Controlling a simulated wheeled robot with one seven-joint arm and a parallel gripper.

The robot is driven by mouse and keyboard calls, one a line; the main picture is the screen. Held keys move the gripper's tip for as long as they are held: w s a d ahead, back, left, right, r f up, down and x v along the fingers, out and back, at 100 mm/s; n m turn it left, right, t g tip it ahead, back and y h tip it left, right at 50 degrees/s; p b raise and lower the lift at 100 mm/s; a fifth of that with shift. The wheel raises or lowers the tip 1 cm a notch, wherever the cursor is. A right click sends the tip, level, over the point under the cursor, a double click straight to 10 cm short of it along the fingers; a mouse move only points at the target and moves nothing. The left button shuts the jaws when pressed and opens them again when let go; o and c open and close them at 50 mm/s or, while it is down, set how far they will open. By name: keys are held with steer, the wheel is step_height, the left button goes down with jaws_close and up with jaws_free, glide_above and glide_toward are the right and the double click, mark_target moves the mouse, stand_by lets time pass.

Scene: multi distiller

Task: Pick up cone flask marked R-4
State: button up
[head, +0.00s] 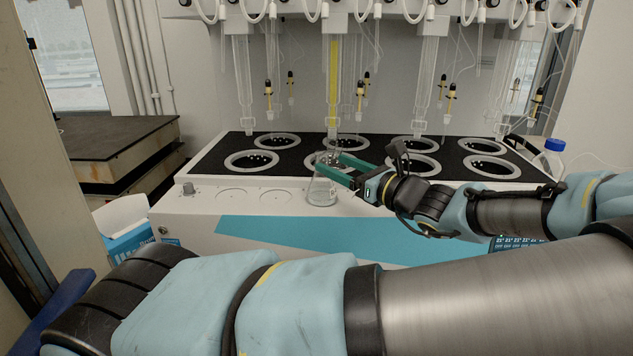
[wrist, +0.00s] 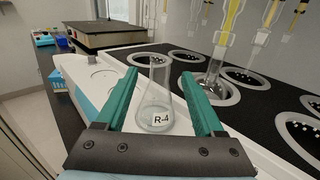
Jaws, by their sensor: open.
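The clear glass cone flask marked R-4 (wrist: 155,108) stands upright between the two green fingers of my gripper (wrist: 158,82) in the wrist view. Its white label faces the camera. In the head view the flask (head: 321,190) stands on the white front ledge of the distiller (head: 190,215). My gripper (head: 342,168) reaches in from the right with its fingers around the flask. In the wrist view the fingers are spread, with a gap on each side of the glass. The flask's base shows above the gripper's dark palm bar.
Ringed heating wells (head: 251,161) fill the black top behind the flask, with glass tubes (head: 333,85) hanging above. A blue-capped bottle (head: 553,155) stands at the right. A white and blue box (head: 123,228) is at the left. The ledge left of the flask is clear.

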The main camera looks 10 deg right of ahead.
steer(key=x, duration=0.3)
steer(key=p+x, duration=0.2)
steer(key=x, duration=0.2)
steer(key=shift+r, duration=0.1)
steer(key=shift+w+a+p, duration=0.3)
steer(key=shift+w, duration=0.2)
jaws_close()
stand_by(0.9)
